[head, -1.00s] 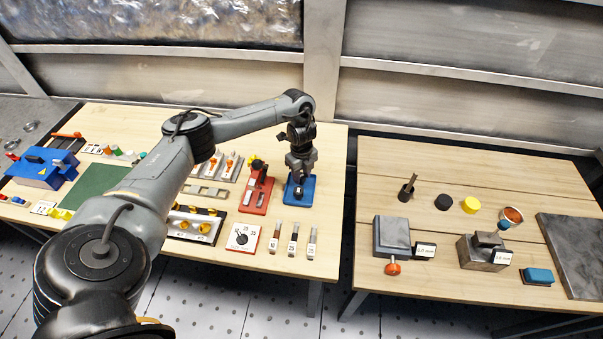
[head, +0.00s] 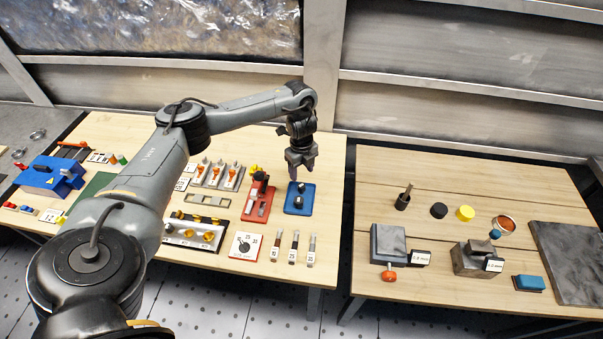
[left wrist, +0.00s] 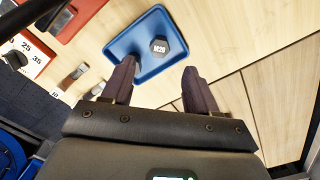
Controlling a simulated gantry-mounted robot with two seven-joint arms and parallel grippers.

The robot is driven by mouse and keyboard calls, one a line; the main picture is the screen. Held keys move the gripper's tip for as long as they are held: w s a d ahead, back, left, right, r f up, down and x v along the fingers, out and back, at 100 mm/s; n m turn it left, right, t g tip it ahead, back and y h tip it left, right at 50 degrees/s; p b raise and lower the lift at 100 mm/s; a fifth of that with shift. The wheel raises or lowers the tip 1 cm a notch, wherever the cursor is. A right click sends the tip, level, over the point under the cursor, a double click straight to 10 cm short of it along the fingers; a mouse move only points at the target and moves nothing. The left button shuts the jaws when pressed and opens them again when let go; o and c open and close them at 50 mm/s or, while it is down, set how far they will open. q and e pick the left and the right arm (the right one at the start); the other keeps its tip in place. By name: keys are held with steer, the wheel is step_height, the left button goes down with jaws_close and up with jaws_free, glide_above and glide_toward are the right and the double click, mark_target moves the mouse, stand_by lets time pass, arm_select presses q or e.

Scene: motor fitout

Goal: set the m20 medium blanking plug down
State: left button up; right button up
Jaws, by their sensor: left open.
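The M20 blanking plug (left wrist: 159,46) is a dark grey hexagonal piece with "M20" on its top. It stands in a shallow blue tray (left wrist: 127,46), toward the tray's right side in the left wrist view. In the head view the plug (head: 299,200) shows as a small dark shape in the blue tray (head: 290,208) near the table's right edge. My left gripper (head: 301,168) is above the tray, pointing down. In the left wrist view my left gripper's fingers (left wrist: 156,83) are spread and empty, apart from the plug. My right gripper is not in view.
A red fixture (head: 258,200) stands just left of the tray. Several labelled strips (head: 294,246) and a white dial card (head: 244,246) lie in front. A second table (head: 460,290) with vises stands to the right, across a gap.

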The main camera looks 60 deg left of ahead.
arm_select(q)
steer(key=w+d+f+m+t+h+p, duration=0.1)
steer(key=w+d+f+m+t, duration=0.15)
steer(key=d, duration=0.85)
steer(key=w+d+f+m+t+p, duration=0.1)
steer(key=w+d+f, duration=0.15)
steer(key=d, duration=0.95)
steer(key=s+d+n+t+h, duration=0.2)
steer(key=s+d+h, duration=0.15)
steer(key=d, duration=1.45)
steer(key=s+d+r+n+t+y, duration=0.2)
steer(key=s+d+r+n, duration=0.1)
steer(key=s+r+n, duration=0.3)
steer(key=s+a+n+g+y, duration=0.2)
steer(key=s+a+n+g, duration=0.2)
steer(key=s+a+n, duration=0.6)
steer(key=s+a, duration=0.1)
steer(key=s, duration=0.3)
steer(key=shift+s+a, duration=0.25)
steer(key=shift+s, duration=0.1)
